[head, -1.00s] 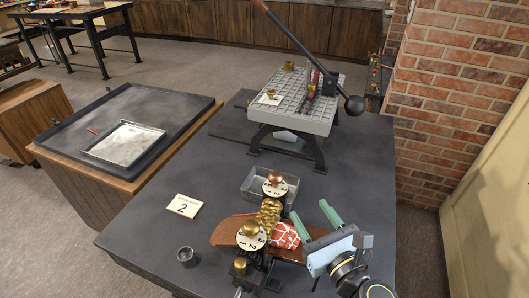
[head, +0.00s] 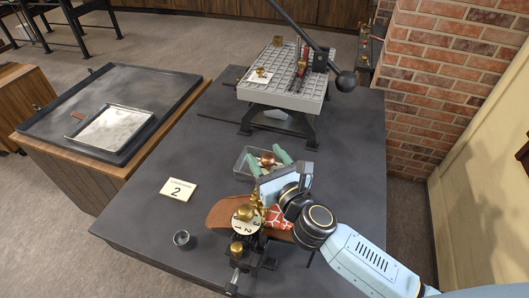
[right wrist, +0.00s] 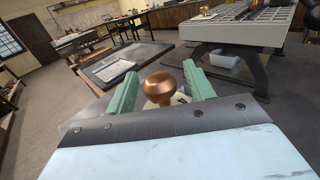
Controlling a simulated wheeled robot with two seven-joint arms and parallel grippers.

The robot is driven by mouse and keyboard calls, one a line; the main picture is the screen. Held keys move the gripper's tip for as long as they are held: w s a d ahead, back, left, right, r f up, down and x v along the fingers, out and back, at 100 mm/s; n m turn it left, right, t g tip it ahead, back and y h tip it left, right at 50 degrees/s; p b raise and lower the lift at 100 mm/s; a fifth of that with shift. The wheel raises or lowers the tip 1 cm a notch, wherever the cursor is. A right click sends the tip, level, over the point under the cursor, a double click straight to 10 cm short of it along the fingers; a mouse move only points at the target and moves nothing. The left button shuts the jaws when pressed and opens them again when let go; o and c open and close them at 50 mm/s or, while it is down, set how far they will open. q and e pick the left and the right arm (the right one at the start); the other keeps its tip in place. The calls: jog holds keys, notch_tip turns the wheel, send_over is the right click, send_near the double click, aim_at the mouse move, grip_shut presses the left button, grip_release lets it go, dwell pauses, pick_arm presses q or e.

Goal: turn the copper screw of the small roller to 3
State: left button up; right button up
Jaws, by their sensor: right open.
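The small roller machine stands at the front of the dark table. Its copper screw (head: 267,159) is a round copper knob at the far end; it shows large in the right wrist view (right wrist: 160,88), with part of a pale dial (right wrist: 152,104) under it. The dial's numbers are mostly hidden. My right gripper (head: 267,154) is open, its two green fingers on either side of the copper knob, with gaps visible in the right wrist view. The brass knob with its numbered white dial (head: 248,226) is at the near end. My left gripper is not in view.
A card reading 2 (head: 178,189) and a small dark cup (head: 182,239) lie left of the machine. A gridded press table (head: 285,90) with a long lever stands farther back. A red patterned cloth (head: 281,217) lies beside the rollers.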

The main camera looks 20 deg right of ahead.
jog(key=shift+w+a, duration=0.1)
jog(key=shift+w, duration=0.5)
jog(key=c, duration=1)
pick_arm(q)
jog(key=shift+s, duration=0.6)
pick_arm(e)
jog(key=shift+o, duration=0.2)
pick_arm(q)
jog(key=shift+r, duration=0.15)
pick_arm(e)
jog(key=shift+y, duration=0.3)
